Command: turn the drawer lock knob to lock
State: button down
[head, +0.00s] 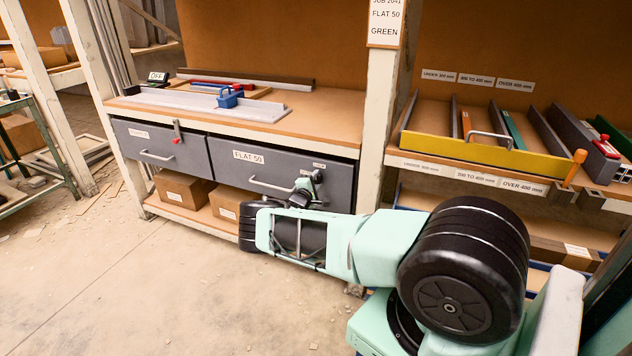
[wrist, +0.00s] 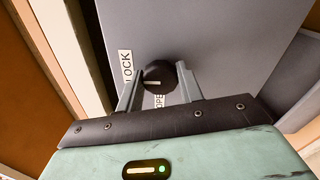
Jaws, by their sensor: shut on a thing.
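The lock knob (wrist: 158,72) is round and black on the grey drawer front (wrist: 205,35) in the wrist view. Its white mark lies nearly level, on the left side of its face. A LOCK label (wrist: 126,68) is left of the knob and an OPEN label (wrist: 159,101) is below it. My gripper (wrist: 158,84) is shut on the knob, one finger on each side. In the head view my gripper (head: 308,188) is at the right end of the FLAT 50 drawer (head: 232,168). The knob cannot be made out clearly there.
The drawer's bar handle (head: 270,187) is just left of my gripper. A second grey drawer (head: 185,152) with a red-tipped lever is further left. Cardboard boxes (head: 183,190) sit below. A cream post (head: 375,120) stands right of the drawers. The floor at left is open.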

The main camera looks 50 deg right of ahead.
jog(key=c, duration=0.9)
grip_release()
jog(key=v, duration=1.7)
jog(key=shift+a+p, duration=0.2)
jog(key=shift+p, duration=0.2)
